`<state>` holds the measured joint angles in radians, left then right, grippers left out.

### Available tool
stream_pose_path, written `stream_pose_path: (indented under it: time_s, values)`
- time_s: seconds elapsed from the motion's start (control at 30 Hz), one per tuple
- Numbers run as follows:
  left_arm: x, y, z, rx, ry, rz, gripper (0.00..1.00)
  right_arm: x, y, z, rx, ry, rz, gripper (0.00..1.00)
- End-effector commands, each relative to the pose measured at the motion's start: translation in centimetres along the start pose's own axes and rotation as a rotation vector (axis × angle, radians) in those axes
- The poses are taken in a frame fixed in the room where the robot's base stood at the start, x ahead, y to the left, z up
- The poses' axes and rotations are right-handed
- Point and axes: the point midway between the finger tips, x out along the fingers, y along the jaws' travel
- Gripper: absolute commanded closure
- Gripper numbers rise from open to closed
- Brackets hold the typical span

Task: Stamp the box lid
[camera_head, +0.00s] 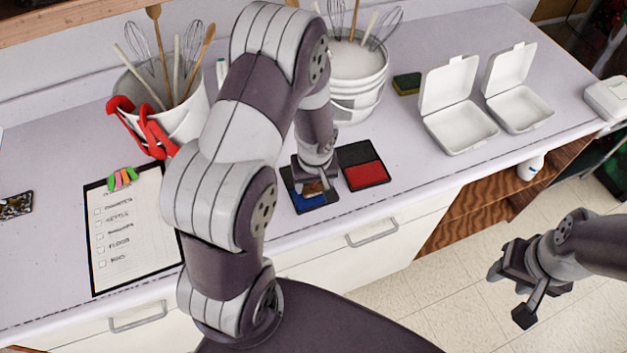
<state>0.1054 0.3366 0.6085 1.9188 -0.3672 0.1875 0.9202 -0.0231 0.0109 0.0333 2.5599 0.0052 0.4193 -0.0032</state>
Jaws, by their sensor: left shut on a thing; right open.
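My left gripper (314,184) is shut on a small brown stamp (315,188), mostly hidden by the fingers. It is low over the blue ink pad (310,202); I cannot tell whether the stamp touches the pad. A red ink pad (368,176) with a dark lid folded open lies just right of it. Two white clamshell boxes stand open at the right of the counter, the nearer box (461,134) and the farther box (521,109), lids raised. A white box (608,98) is partly cut off at the right edge. My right gripper (510,293) is open and empty, in front of the counter.
A white bucket of utensils (190,122) with red-handled tools stands at the back left, another bucket (358,82) behind my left arm. A checklist clipboard (132,228) lies at the left. Counter between red pad and boxes is clear.

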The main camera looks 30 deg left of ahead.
Motion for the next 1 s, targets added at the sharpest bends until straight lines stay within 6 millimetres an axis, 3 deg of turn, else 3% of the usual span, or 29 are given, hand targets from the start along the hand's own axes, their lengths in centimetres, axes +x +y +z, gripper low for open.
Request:
stream_pose_path:
  time_s: [1.0]
  values:
    - [0.9, 0.0, 0.1, 0.0, 0.0, 0.0, 0.57, 0.9, 0.0, 0.1, 0.0, 0.0, 0.0, 0.55]
